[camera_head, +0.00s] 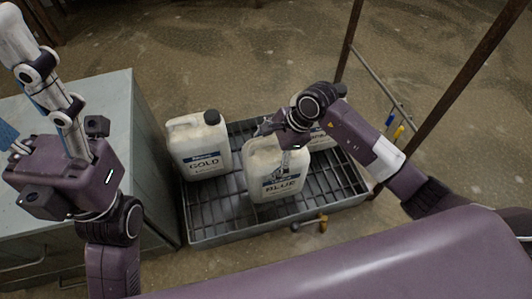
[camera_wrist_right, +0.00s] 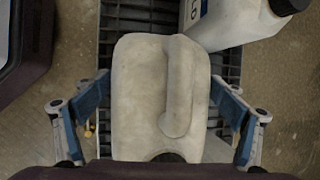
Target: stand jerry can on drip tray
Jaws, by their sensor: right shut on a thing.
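A white jerry can with a blue label reading BLUE (camera_head: 275,185) is upright over the front middle of the grated drip tray (camera_head: 215,237). I cannot tell whether its base touches the grate. My right gripper (camera_head: 285,150) is shut on it from above. In the right wrist view the can (camera_wrist_right: 145,95) sits between the two blue-padded fingers (camera_wrist_right: 162,115), its handle facing the camera. A GOLD jerry can (camera_head: 200,150) stands at the tray's left back. Another white can (camera_head: 322,138) is partly hidden behind my right gripper. My left gripper (camera_head: 32,118) is open and empty over the cabinet.
A grey-green cabinet (camera_head: 135,125) stands left of the tray. Rusty posts (camera_head: 350,38) rise at the right back. Part of the grate right of the BLUE can is bare.

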